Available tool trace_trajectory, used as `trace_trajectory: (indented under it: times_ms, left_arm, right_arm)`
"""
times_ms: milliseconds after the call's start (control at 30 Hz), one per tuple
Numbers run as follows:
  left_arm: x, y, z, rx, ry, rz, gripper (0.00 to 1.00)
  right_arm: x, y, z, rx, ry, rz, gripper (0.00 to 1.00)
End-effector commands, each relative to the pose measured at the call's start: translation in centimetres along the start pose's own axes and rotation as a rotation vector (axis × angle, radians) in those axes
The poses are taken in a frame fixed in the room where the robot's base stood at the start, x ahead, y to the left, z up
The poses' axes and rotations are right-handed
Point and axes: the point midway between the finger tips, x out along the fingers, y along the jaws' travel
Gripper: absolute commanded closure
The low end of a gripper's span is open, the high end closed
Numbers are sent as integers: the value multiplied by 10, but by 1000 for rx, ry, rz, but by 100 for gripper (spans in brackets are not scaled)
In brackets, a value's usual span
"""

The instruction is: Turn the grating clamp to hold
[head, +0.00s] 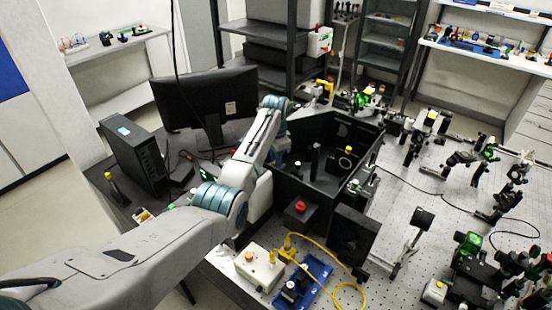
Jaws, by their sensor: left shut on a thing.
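My left arm comes in from the left and bends over the open black spectrometer box (318,190). My left gripper (283,163) points down at the left side of this box. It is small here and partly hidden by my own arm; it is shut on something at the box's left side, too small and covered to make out. I cannot pick out the grating clamp with certainty. Inside the box stand a dark post (315,158) and a mount with a yellow ring (348,151), both to the right of the gripper. My right gripper is not in view.
A monitor (205,98) and a black computer (134,155) stand left of the box. In front are a red button box (300,208), a cream box (259,266), a blue tray (309,281) and a yellow cable (335,262). Several optics mounts crowd the perforated table (405,205) at right.

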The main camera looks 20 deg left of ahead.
Motion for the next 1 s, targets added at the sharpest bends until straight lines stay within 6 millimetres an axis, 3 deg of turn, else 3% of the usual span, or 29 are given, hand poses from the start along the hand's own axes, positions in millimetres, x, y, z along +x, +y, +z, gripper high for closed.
trace_trajectory:
  times_ms: [400,1000]
  left_arm:
    - [-2,-1,0,272,2,-3,100]
    - [-2,-1,-1,352,3,-4,100]
  right_arm:
    - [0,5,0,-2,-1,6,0]
    - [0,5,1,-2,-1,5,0]
